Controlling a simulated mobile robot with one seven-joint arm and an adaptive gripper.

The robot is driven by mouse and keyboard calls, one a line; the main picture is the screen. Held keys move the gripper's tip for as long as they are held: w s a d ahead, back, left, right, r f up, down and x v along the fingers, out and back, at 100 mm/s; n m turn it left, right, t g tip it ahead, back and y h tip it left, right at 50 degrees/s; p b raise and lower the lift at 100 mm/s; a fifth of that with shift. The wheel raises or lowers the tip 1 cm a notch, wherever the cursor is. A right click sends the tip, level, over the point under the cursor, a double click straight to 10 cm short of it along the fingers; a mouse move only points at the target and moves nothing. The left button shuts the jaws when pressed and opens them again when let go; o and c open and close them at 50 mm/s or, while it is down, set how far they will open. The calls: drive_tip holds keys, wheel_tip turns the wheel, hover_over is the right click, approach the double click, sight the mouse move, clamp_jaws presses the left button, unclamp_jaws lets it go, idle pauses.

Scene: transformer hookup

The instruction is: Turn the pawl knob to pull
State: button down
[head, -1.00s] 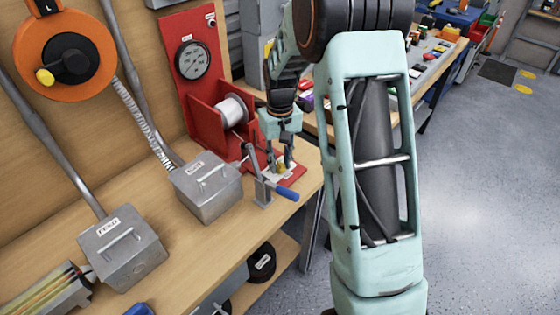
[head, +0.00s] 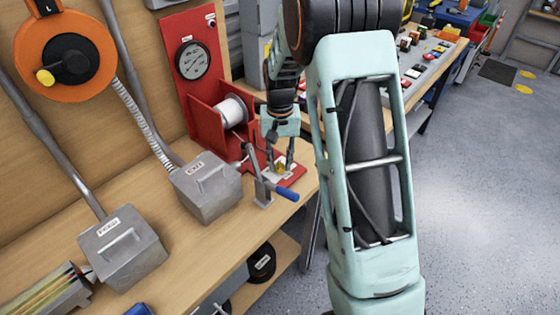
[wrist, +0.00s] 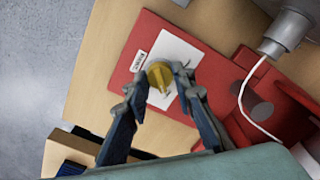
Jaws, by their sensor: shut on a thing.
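The pawl knob (wrist: 159,76) is a small yellow round knob with a raised ridge, on a white plate (wrist: 183,50) fixed to the red base. My gripper (wrist: 159,84) has its two fingertips on either side of the knob and is shut on it. In the head view my gripper (head: 279,172) points down at the red base, with the yellow knob (head: 279,167) low between its fingers. A small label (wrist: 138,61) lies beside the white plate; its text is too small to read surely.
A crank with a blue handle (head: 286,193) stands just in front of the gripper. A white spool (head: 232,110) and a red panel with a gauge (head: 194,61) stand behind. Grey boxes (head: 207,188) sit to the left. Bare bench (head: 205,245) lies in front.

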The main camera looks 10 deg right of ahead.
sight(280, 164)
drive_tip(key=c, duration=1.6)
unclamp_jaws()
wheel_tip(280, 164, up, 12)
drive_tip(key=shift+r, duration=0.1)
